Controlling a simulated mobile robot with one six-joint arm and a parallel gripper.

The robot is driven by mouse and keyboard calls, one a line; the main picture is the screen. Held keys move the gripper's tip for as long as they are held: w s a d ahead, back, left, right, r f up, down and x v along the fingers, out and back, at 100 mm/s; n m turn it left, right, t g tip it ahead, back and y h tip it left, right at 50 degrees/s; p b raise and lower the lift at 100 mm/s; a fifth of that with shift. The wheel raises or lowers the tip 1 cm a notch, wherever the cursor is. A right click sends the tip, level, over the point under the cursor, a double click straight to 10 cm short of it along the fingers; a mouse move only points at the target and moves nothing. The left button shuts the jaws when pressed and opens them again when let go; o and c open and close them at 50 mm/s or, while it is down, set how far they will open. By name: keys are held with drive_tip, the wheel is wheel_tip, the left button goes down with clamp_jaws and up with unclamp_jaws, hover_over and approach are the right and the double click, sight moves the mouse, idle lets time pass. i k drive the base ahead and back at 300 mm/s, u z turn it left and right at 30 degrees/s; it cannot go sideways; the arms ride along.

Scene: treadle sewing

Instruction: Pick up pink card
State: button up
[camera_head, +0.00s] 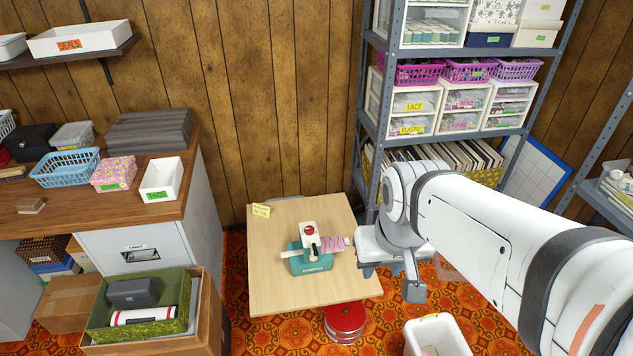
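The pink card (333,244) has wavy darker lines and lies at the small teal-and-white sewing machine (312,262) on a light wood table (285,290). Its left part is hidden behind the machine's head, so I cannot tell how far it reaches under it. My gripper (391,281) hangs to the right of the card, near the table's right edge. Its fingers look apart with nothing between them, and it does not touch the card.
A yellow note (261,210) is at the table's back left corner. A red round stool (345,321) is at the table's front edge, and a white bin (437,337) stands at lower right. Metal shelving (369,150) rises behind. A wooden counter (120,220) is on the left.

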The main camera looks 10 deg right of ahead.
sight(335, 243)
drive_tip(key=z, duration=1.8)
drive_tip(key=k, duration=0.9)
drive_tip(key=u, duration=1.55)
drive_tip(key=i, duration=1.65)
drive_tip(key=u, duration=0.05)
